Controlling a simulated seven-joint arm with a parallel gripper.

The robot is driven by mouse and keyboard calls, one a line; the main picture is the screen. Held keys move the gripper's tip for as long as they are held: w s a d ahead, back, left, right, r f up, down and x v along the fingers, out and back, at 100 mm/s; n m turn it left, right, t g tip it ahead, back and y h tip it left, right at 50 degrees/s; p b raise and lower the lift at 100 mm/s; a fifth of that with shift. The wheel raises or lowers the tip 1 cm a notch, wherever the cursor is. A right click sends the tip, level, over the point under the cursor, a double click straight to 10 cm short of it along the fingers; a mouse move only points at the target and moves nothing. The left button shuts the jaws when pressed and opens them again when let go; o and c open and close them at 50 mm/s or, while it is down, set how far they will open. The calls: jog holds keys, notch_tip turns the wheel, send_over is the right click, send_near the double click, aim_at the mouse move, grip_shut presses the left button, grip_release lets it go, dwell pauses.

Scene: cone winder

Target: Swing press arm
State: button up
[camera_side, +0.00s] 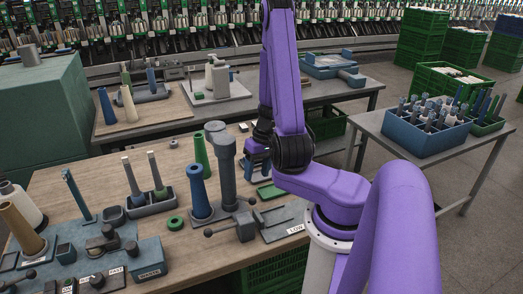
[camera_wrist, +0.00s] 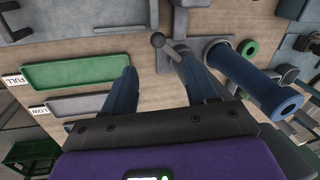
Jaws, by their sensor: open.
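What appears to be the press is a thick grey post (camera_side: 227,175) on the bench in the side view. Its rounded grey arm (camera_side: 216,131) sits at the top, close to the blue cone (camera_side: 199,190) standing on a round base. The blue cone also shows in the wrist view (camera_wrist: 250,78), at the right. My gripper (camera_wrist: 160,82) is open, with its two dark fingers apart and nothing held between them. A grey ball-ended lever (camera_wrist: 158,40) lies just beyond the fingertips, apart from them or nearly touching; I cannot tell. In the side view my gripper is small and partly hidden.
A green tray (camera_wrist: 80,75) labelled FULL and a grey tray (camera_wrist: 80,104) labelled LOW lie left of the fingers. A green ring (camera_wrist: 249,47) is at the right. A green cone (camera_side: 201,155) and a grey tray with cones (camera_side: 153,208) crowd the bench.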

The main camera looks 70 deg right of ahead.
notch_tip(320, 180, up, 7)
jog(key=d, duration=0.1)
jog(key=shift+s, duration=0.45)
jog(key=shift+d, duration=0.1)
jog(key=w+a+r+n+g, duration=0.1)
jog(key=w+a+r+n, duration=0.1)
jog(key=a+n, duration=0.4)
jog(key=w+a+r+n+g, duration=0.15)
jog(key=a+n, duration=0.25)
jog(key=a, duration=0.4)
jog(key=s+a+r+n+t+h, duration=0.1)
jog(key=s+a+r+n, duration=0.4)
jog(key=s+a+n, duration=0.4)
jog(key=s+a, duration=0.1)
jog(key=s, duration=0.3)
jog(key=shift+s+n, duration=0.15)
jog(key=shift+n, duration=0.15)
dwell(0.7)
